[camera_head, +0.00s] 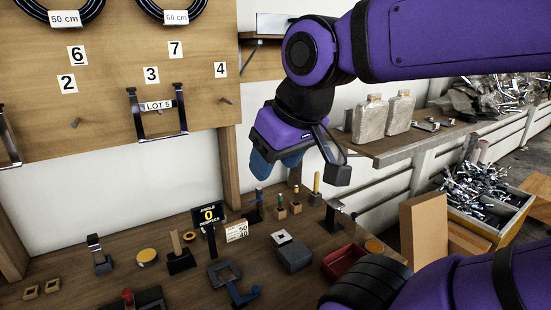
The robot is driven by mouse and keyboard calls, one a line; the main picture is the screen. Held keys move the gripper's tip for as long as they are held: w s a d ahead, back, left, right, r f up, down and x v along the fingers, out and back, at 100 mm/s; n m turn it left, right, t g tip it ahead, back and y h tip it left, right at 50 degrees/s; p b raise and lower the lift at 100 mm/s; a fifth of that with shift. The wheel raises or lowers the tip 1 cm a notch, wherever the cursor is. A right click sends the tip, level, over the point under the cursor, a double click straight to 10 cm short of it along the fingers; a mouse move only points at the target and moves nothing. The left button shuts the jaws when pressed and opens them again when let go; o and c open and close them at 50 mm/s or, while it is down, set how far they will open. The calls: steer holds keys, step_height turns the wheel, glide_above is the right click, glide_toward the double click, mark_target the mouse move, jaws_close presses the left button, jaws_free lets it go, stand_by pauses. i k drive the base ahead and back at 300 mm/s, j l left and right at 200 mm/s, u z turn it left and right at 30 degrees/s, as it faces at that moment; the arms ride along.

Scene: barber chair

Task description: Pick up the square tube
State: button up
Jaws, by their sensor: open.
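My gripper (302,172) hangs above the back of the workbench, in front of the wall, with its jaws apart and nothing seen between them. No thing can be named the square tube with certainty. A grey block (294,257) with a white square piece (281,238) at its top stands on the bench below my gripper. Two small square wooden pieces with dark openings, one (31,292) beside the other (53,285), lie at the far left of the bench.
The bench (140,230) holds an angle display (208,215), a yellow tape roll (147,256), a red tray (343,262), small handled tools and a dark clamp-like frame (224,272). A pegboard (110,110) rises behind. A shelf with grey bottles (398,112) and a metal-filled crate (484,199) are right.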

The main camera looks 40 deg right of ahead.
mark_target(98, 250)
steer(key=j+z, duration=0.35)
steer(key=j, duration=2.6)
